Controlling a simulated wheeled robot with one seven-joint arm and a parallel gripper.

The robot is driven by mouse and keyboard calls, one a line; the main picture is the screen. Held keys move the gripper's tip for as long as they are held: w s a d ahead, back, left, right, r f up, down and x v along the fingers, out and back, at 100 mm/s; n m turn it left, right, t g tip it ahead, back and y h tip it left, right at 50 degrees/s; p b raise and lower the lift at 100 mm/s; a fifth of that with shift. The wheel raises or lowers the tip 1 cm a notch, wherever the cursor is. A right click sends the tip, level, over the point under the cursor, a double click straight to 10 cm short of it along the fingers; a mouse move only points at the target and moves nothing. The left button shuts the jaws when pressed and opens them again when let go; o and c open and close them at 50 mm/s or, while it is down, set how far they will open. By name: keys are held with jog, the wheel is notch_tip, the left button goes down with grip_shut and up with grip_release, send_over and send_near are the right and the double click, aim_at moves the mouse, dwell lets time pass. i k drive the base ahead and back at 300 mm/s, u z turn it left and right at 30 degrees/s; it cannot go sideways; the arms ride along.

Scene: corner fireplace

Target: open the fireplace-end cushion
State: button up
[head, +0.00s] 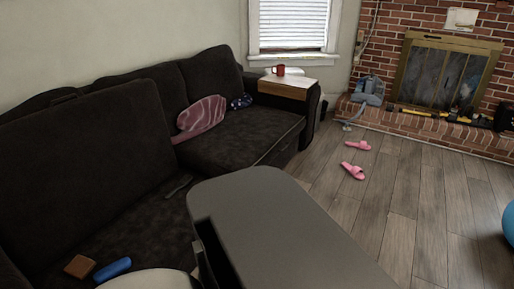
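The dark sofa runs along the left wall toward the window. Its fireplace-end cushion (245,137) is the seat at the far end, beside the far armrest, and it lies flat and looks closed. A pink striped pillow (200,117) rests on its near side against the backrest. A small dark blue patterned item (241,101) lies at its back by the armrest. My grey body or arm part fills the lower middle and hides some of the sofa's near front. My gripper cannot be made out in this view.
A red mug (278,70) stands on a wooden tray (283,88) over the far armrest. Pink slippers (353,171) lie on open wood floor before the brick fireplace (447,72). A brown block (80,266) and blue item (113,269) lie on the near seat. A blue ball edges in right.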

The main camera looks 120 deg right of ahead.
aim_at(254, 135)
jog(key=u, duration=0.95)
jog(key=k, duration=3)
jog(key=z, duration=2.6)
jog(key=i, duration=0.5)
